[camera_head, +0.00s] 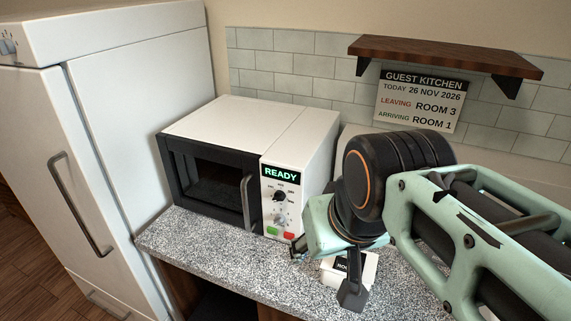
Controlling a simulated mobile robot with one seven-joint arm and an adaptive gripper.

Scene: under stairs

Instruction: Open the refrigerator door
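The white refrigerator (115,130) stands at the left in the head view. Its front door (35,150) looks shut, with a long grey vertical handle (80,205) near the door's right edge. My gripper (325,268) is over the speckled counter, in front of the microwave's right side and well to the right of the refrigerator handle. Its dark fingers are spread apart, and it looks open with nothing held. My arm comes in from the right and hides part of the counter and wall.
A white microwave (245,118) with a black door and a "READY" display sits on the granite counter (195,240). A small white box (367,272) stands partly hidden behind my gripper. A wooden shelf (450,55) and a sign (420,100) are on the wall. Wood floor (35,275) shows at lower left.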

